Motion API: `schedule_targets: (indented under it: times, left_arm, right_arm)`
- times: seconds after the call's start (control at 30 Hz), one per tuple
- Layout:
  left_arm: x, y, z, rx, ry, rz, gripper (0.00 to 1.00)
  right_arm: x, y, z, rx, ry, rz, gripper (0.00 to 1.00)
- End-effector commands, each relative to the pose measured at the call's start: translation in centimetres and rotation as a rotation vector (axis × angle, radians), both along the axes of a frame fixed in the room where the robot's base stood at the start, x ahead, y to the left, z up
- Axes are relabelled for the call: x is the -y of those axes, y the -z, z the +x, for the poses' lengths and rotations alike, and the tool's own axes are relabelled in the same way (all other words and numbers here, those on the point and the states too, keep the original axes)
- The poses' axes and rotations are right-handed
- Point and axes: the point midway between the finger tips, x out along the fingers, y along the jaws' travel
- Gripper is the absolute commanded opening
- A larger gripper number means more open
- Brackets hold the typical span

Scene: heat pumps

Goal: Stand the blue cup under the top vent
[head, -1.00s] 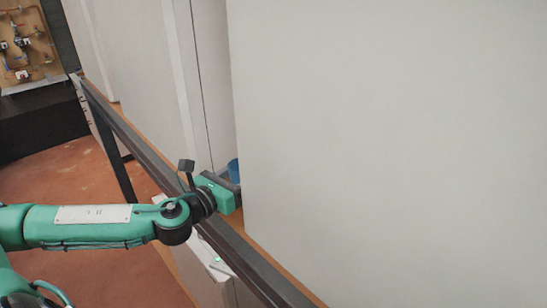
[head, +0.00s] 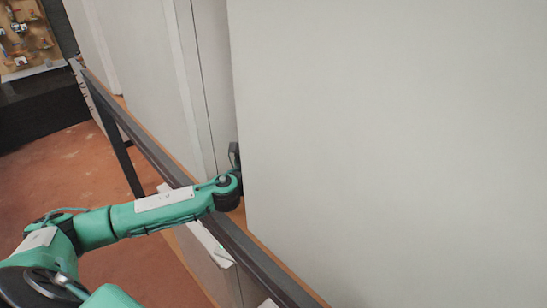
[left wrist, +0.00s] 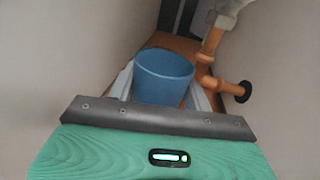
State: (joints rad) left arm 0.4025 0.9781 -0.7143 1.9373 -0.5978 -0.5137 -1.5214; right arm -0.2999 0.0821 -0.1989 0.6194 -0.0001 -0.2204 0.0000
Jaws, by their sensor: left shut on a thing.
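The blue cup (left wrist: 163,80) shows in the left wrist view, upright, between the pale fingers of my left gripper (left wrist: 161,92). The gripper is shut on it. In the head view my left arm reaches into the gap between two large pale panels; the gripper and cup are hidden behind the right panel. I cannot make out a top vent in either view. My right gripper is not in view.
The large pale panel (head: 390,140) fills the right of the head view. A dark rail (head: 150,150) runs diagonally below my arm. In the left wrist view, a copper pipe (left wrist: 212,45) with a black end stands close right of the cup, and pale walls flank both sides.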

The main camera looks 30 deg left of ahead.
Motion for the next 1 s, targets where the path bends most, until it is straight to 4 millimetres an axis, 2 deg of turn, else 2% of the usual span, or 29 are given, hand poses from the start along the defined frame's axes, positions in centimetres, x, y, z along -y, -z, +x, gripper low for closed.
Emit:
schedule_targets:
  times: [0.2, 0.6, 0.63, 0.7, 1.0]
  left_arm:
    - [0.0, 2.1, 0.0, -0.003, -0.002, 0.000, 0.24]
    - [0.0, 2.8, -0.1, -0.001, -0.001, 0.000, 0.24]
    - [0.0, 2.6, -0.1, -0.001, -0.001, 0.000, 0.56]
    - [0.0, 2.6, -0.1, -0.001, -0.001, 0.000, 0.70]
    - [-0.1, 2.5, -0.1, -0.001, -0.001, 0.000, 0.72]
  right_arm:
    - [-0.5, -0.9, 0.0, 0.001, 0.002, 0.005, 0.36]
    - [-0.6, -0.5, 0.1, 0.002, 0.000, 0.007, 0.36]
    - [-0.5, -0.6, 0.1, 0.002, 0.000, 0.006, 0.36]
    - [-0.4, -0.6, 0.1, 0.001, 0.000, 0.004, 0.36]
    - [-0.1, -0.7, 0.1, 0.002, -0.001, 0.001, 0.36]
